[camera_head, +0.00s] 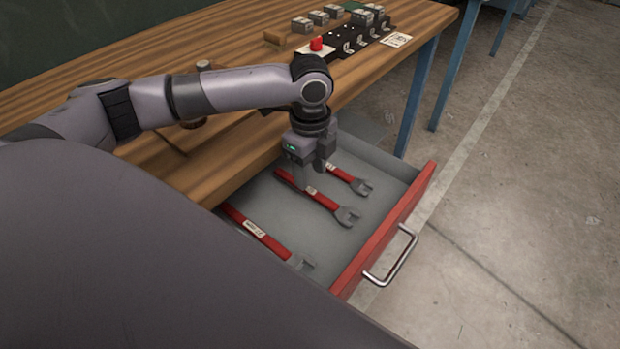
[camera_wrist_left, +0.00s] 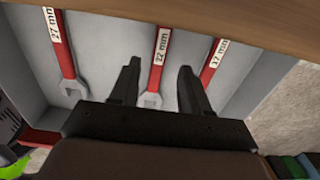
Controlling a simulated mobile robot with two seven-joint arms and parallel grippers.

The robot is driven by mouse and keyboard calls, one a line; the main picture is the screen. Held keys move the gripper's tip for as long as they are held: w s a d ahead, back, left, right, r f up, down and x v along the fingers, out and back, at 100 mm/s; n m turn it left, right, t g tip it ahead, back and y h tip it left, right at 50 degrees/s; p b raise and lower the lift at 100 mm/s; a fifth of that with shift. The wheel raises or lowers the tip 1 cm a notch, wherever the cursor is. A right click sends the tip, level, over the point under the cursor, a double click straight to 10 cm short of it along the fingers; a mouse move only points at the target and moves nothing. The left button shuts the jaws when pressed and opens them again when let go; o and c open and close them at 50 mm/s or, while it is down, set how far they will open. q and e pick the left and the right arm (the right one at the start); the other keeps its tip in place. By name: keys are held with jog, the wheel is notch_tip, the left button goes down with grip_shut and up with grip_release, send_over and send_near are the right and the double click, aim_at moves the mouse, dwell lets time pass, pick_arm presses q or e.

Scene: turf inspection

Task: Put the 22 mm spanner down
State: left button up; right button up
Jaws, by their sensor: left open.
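The 22 mm spanner (camera_head: 322,200) has a red handle and a grey open-ended head. It lies in the open drawer between the two other spanners. In the left wrist view its white "22 mm" label (camera_wrist_left: 160,47) shows between my fingers. My left gripper (camera_head: 307,180) is open and points down at this spanner's handle. In the left wrist view the fingers (camera_wrist_left: 158,70) stand apart, one on either side of the spanner. How far the fingertips are above the drawer floor is hard to tell. My right gripper is not in view.
The 27 mm spanner (camera_wrist_left: 66,55) and the 17 mm spanner (camera_wrist_left: 213,58) lie on either side in the drawer. The drawer's red front (camera_head: 385,232) has a metal handle (camera_head: 391,257). The wooden bench (camera_head: 235,140) overhangs the drawer's back. A red button (camera_head: 316,44) stands on the bench.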

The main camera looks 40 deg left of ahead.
aim_at(310, 190)
pick_arm(q)
notch_tip(310, 190, up, 8)
jog(key=shift+f+p, duration=0.2)
jog(key=shift+p, duration=0.2)
